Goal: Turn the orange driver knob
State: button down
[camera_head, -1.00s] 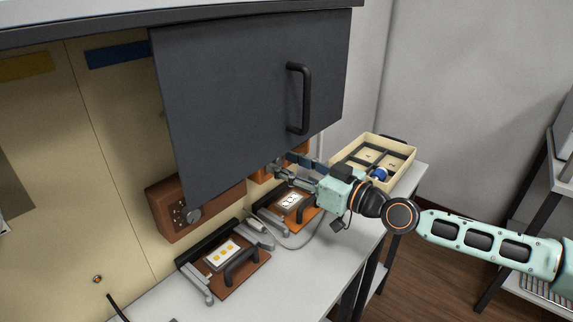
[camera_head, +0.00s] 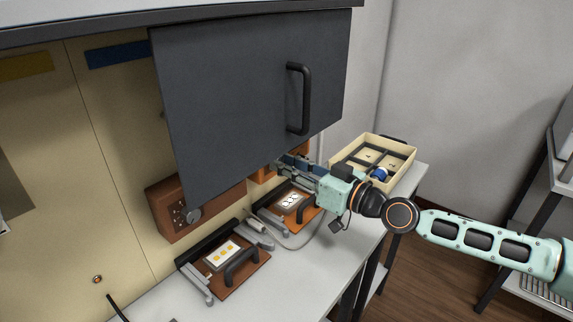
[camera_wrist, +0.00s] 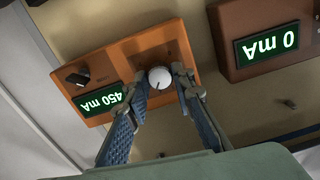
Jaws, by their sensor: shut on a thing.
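The orange driver box (camera_wrist: 125,50) is on the wall panel, and its round pale knob (camera_wrist: 159,77) shows between my fingertips in the wrist view. The box has a lit display (camera_wrist: 102,102) reading 450 mA, upside down in this view, and a black switch (camera_wrist: 77,77). My gripper (camera_wrist: 161,85) is shut on the knob, one finger on each side. In the head view my gripper (camera_head: 279,170) reaches in under the dark cabinet door, and only parts of the orange box (camera_head: 262,174) show. The knob is hidden there.
A brown driver box (camera_wrist: 262,32) beside it displays 0 mA. The dark door (camera_head: 250,95) hangs just above my gripper. On the bench below are two boards with black handles (camera_head: 241,266). A cream tray (camera_head: 405,165) stands at the right.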

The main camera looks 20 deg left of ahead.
jog(key=c, duration=1.7)
grip_release()
jog(key=shift+o, duration=0.2)
jog(key=v, duration=1.2)
